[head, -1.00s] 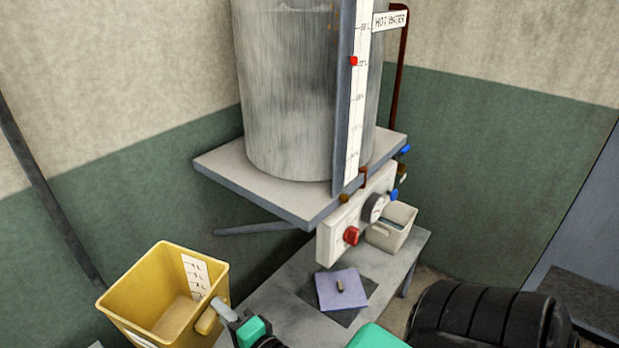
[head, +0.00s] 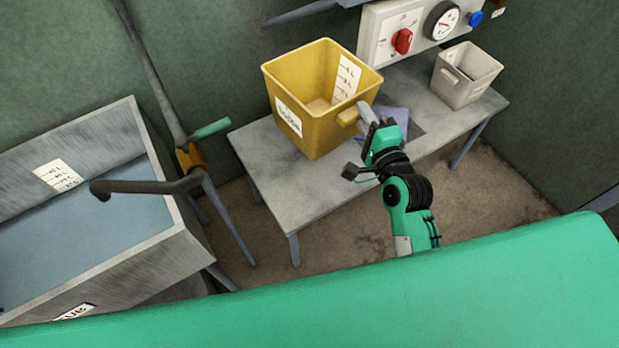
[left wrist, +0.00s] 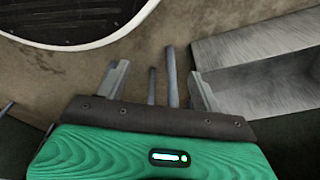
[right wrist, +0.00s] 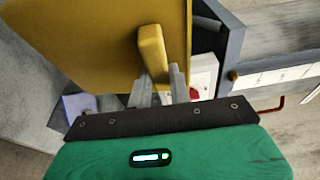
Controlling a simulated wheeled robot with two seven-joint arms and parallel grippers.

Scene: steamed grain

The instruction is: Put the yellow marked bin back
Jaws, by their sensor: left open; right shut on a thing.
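The yellow bin (head: 315,130) has a label on its front and a marked scale on its inner wall. It is upright and appears empty, over the grey bench (head: 262,170). I cannot tell whether its base touches the bench. My right gripper (head: 367,115) is shut on the bin's handle (head: 347,117). In the right wrist view the fingers (right wrist: 160,80) close on the handle (right wrist: 153,50) beside the yellow wall (right wrist: 100,35). My left gripper (left wrist: 160,78) is open and empty above the floor, seen only in the left wrist view.
A purple pad (head: 399,114) lies on the bench, partly hidden by my right gripper. A pale small bin (head: 462,85) stands at the bench's right end. A control box (head: 385,35) hangs behind. A metal tub (head: 150,245) and a crank post (head: 215,205) stand at left.

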